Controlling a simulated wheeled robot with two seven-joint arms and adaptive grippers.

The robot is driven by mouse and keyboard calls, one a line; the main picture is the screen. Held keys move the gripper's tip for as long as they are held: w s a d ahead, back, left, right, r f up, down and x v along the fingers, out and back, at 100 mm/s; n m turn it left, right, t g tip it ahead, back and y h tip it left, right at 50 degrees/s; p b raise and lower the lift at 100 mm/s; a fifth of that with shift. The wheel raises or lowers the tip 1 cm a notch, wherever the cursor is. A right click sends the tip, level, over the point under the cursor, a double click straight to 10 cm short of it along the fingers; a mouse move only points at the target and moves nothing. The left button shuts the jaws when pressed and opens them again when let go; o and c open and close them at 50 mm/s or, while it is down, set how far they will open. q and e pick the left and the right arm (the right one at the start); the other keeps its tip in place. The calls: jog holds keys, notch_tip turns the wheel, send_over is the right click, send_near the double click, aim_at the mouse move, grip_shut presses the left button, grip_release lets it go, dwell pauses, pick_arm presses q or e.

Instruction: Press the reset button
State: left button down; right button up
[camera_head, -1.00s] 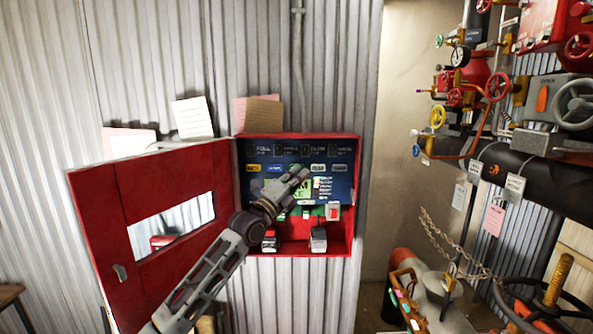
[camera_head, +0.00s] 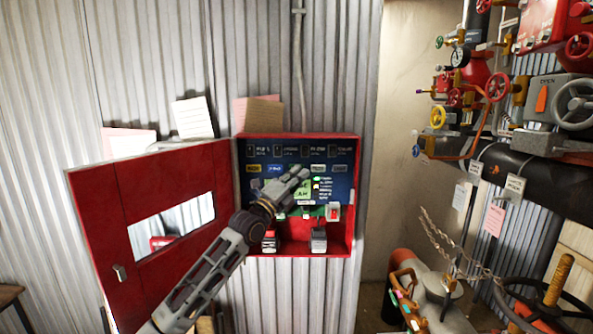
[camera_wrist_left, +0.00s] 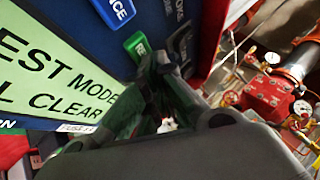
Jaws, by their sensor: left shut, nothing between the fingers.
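The green reset button (camera_wrist_left: 137,45), its label partly showing as "RE", is on the blue panel face in the left wrist view. My left gripper (camera_wrist_left: 152,62) is shut and empty, with its fingertips at the lower edge of that button. I cannot tell whether they touch it. In the head view, my left gripper (camera_head: 302,174) reaches into the open red cabinet (camera_head: 356,200) and hides the green button. A green screen (camera_wrist_left: 60,75), reading "EST MODE" and "L CLEAR", is left of the fingers. My right gripper is not in view.
A blue button (camera_wrist_left: 113,12) is close beside the green one. The red cabinet door (camera_head: 110,225) stands open at left. Below the panel are a red switch (camera_head: 333,212) and two handles. Pipes and red valve wheels (camera_head: 497,87) fill the right side.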

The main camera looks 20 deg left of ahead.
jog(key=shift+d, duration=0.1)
pick_arm(q)
jog(key=shift+s+d+p, duration=0.3)
jog(key=shift+s+p, duration=0.15)
jog(key=shift+s, duration=0.4)
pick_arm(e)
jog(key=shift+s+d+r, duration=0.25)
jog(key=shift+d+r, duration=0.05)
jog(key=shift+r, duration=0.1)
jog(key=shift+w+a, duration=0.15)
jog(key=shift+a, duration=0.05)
pick_arm(q)
jog(key=s, duration=0.2)
jog(key=s+d+p, duration=0.1)
jog(key=s, duration=0.1)
jog(key=shift+s+d, duration=0.2)
jog(key=shift+s, duration=0.2)
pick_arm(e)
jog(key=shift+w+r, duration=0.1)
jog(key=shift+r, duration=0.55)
